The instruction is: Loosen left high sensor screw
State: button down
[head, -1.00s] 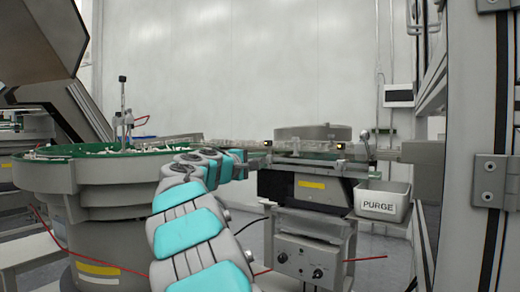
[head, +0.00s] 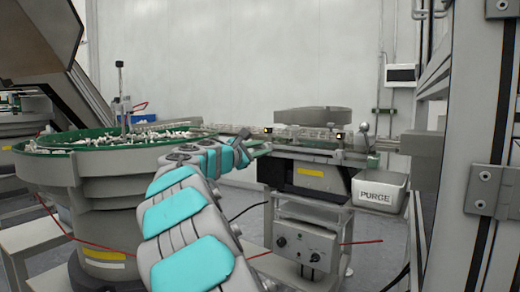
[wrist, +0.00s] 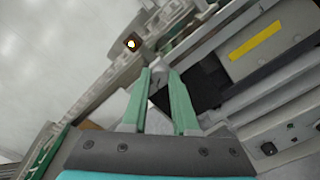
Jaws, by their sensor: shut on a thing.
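The left sensor (head: 267,130), with a small lit yellow-orange spot, sits on the feed track at the left of the work unit. It also shows in the wrist view (wrist: 131,43), just beyond and to the left of my fingertips. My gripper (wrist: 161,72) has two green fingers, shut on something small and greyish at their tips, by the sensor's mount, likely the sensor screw. The screw itself is too small and covered to make out clearly. In the head view my gripper (head: 262,149) reaches just below the left sensor.
A second lit sensor (head: 340,135) is further right on the track. The green-rimmed feeder bowl (head: 100,165) with many white parts stands at left. The PURGE bin (head: 380,192) hangs at right. A grey frame post (head: 480,190) closes off the right side.

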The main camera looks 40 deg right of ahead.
jog(key=shift+f, duration=0.15)
dwell(0.4)
jog(key=c, duration=0.7)
grip_release()
jog(key=shift+a, duration=0.1)
jog(key=v, duration=0.7)
jog(key=shift+a+b, duration=0.3)
jog(key=shift+b, duration=0.1)
jog(key=shift+s, duration=0.15)
